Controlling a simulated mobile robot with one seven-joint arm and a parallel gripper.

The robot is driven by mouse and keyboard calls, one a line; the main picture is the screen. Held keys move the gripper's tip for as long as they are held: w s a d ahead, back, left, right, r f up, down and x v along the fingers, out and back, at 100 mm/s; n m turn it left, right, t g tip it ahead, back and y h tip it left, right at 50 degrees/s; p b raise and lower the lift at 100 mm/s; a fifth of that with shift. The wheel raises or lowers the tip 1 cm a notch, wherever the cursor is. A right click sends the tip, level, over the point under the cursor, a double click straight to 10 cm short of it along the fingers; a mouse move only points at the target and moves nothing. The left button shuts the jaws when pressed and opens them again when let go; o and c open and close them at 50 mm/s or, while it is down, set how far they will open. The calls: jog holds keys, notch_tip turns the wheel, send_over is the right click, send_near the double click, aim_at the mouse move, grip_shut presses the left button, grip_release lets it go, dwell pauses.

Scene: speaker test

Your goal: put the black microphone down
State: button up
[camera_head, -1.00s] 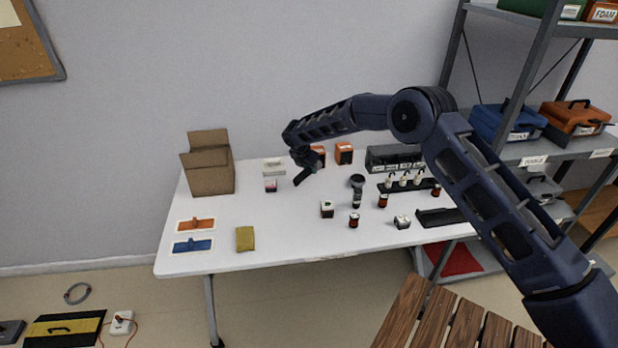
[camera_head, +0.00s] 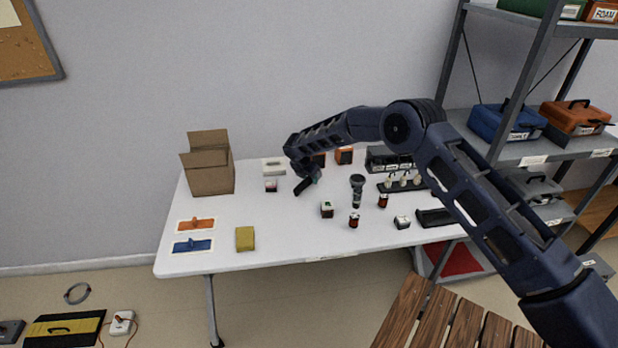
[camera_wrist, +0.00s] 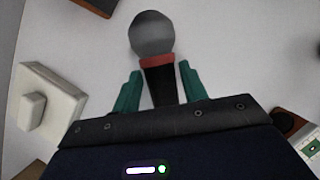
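The black microphone (camera_wrist: 161,82) has a grey ball head and a red ring below it. In the wrist view its handle lies between the two green fingers of my gripper (camera_wrist: 160,82). The fingers stand one on each side, with narrow gaps to the handle, so they look open around it. The handle's lower end is hidden behind my gripper's palm. In the head view my gripper (camera_head: 313,176) is low over the back middle of the white table (camera_head: 290,240). The microphone is mostly hidden there, and its contact with the table cannot be made out.
A white switch box (camera_head: 273,166) and a small pink-and-white box (camera_head: 270,185) are left of my gripper. An orange speaker (camera_head: 344,156) stands behind, a dark torch-like object (camera_head: 357,190) to the right. An open carton (camera_head: 209,175) is at the back left. The table's front middle is clear.

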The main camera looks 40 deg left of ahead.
aim_at(303, 182)
jog(key=shift+o, duration=0.6)
jog(key=shift+r, duration=0.25)
jog(key=v, duration=1.2)
